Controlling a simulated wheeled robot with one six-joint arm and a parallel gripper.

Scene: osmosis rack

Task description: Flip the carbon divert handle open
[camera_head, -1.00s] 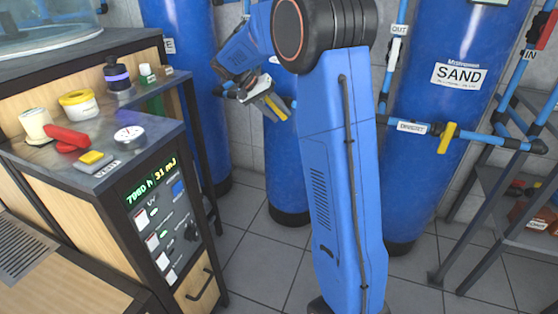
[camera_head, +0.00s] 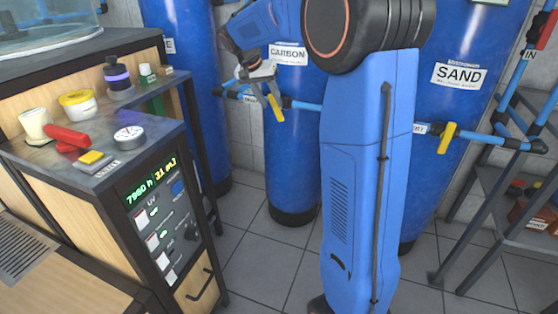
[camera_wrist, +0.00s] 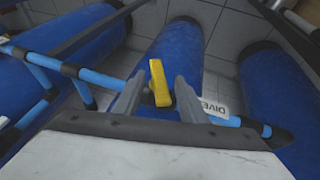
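The yellow carbon divert handle (camera_head: 275,107) is on the blue pipe in front of the tank labelled CARBON (camera_head: 291,165). It stands crosswise to the pipe. In the wrist view the handle (camera_wrist: 159,84) appears between the two grey fingers of my gripper (camera_wrist: 160,88), with a gap on both sides. A DIVERT label (camera_wrist: 214,108) lies right of the handle, partly covered by a finger. In the head view my gripper (camera_head: 260,78) is at the upper left of the handle, open. How far the fingertips reach past the handle is unclear.
A second yellow handle (camera_head: 447,137) is on the pipe before the SAND tank (camera_head: 468,50). A wooden cabinet (camera_head: 110,200) with jars, a gauge and red and yellow items stands at left. A metal rack (camera_head: 500,215) stands at right.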

